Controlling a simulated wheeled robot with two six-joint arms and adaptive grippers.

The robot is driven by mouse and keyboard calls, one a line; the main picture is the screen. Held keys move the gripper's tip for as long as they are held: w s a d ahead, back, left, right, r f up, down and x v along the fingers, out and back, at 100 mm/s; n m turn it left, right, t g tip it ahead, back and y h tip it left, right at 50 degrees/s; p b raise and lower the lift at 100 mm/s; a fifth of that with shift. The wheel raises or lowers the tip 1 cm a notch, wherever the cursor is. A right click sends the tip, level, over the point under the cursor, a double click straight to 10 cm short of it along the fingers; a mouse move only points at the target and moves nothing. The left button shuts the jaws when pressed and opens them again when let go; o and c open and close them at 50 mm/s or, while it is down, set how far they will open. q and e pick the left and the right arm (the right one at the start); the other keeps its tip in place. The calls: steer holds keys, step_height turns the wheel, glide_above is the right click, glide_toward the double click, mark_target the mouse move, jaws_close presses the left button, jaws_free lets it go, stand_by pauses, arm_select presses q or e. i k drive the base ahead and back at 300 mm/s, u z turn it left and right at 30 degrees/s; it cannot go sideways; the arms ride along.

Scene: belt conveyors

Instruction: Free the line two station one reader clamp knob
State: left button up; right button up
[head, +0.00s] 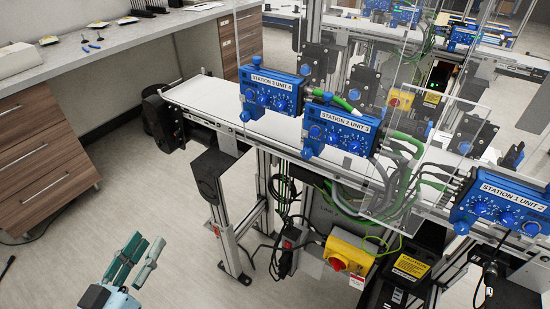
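A blue reader box labelled "STATION 1 UNIT 2" (504,206) is mounted on the front rail of the conveyor at the right of the head view. Several blue knobs show on its face, and one blue knob (461,228) sticks out below its left end. I cannot tell which knob is the clamp knob or whether it is tight. My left gripper (147,241) is low at the left, over the floor, with its teal fingers apart and nothing between them. It is far from the box. My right gripper is not in view.
Similar blue boxes, Station 3 (271,91) and Station 2 (340,130), sit along the same conveyor (205,95). Clear panels and green and grey cables are near them. A yellow box with a red switch (338,264) hangs below. Open floor lies at the left, beside wooden drawers (40,150).

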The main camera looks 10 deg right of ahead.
mark_target(462, 229)
steer(key=u, duration=1.4)
steer(key=k, duration=1.6)
steer(key=z, duration=2.1)
steer(key=i, duration=0.5)
steer(key=u, duration=0.05)
